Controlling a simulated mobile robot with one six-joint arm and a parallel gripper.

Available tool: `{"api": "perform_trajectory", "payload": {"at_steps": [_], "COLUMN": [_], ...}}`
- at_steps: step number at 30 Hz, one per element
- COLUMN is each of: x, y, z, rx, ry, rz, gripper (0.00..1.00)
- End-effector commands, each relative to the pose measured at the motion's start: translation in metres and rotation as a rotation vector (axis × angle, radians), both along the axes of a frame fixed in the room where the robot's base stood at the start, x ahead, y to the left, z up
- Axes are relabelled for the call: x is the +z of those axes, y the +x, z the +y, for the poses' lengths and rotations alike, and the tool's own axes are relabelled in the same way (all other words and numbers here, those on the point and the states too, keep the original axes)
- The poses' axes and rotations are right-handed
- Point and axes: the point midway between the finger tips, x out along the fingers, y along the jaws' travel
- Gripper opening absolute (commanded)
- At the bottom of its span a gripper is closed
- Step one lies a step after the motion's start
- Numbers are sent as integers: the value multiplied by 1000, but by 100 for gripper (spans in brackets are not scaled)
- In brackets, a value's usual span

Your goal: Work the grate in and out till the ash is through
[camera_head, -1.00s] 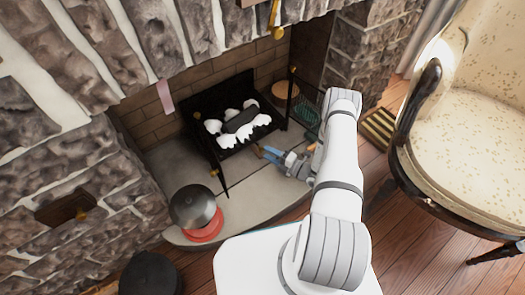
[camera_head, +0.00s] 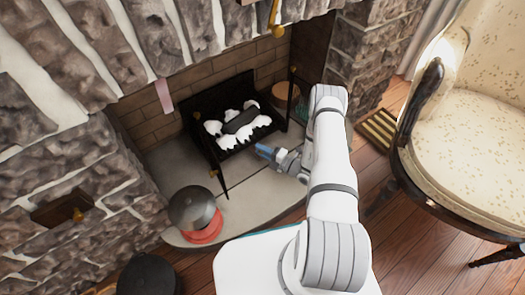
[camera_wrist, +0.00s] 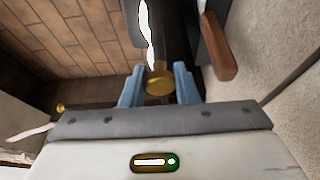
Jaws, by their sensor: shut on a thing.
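The black grate (camera_head: 217,152) stands in the fireplace, holding white ash (camera_head: 214,128) and a dark log (camera_head: 241,121). My gripper (camera_head: 262,149) is at the front of the grate, reaching in from the right. In the wrist view my gripper (camera_wrist: 158,78) has its blue fingers on either side of a round brass knob (camera_wrist: 159,83) and is shut on it. The knob sits at the end of a dark bar with a white patch beyond it. The knob is too small to make out in the head view.
A dark rounded pot on a red base (camera_head: 205,235) stands at the hearth's front left. A cream armchair (camera_head: 465,140) is at the right. A brown handle (camera_wrist: 222,50) lies close beside the knob. Pale hearth slab (camera_head: 245,185) is clear in front of the grate.

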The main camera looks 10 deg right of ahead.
Motion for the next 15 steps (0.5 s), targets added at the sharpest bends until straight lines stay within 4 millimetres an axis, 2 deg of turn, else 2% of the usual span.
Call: {"api": "perform_trajectory", "payload": {"at_steps": [1, 5, 12, 15], "x": [0, 0, -1, -2], "y": [0, 0, 0, 7], "z": [0, 0, 0, 3], "rx": [0, -1, -1, 1], "ry": [-1, -1, -1, -3], "rz": [1, 1, 1, -1], "gripper": [11, 1, 0, 0]}}
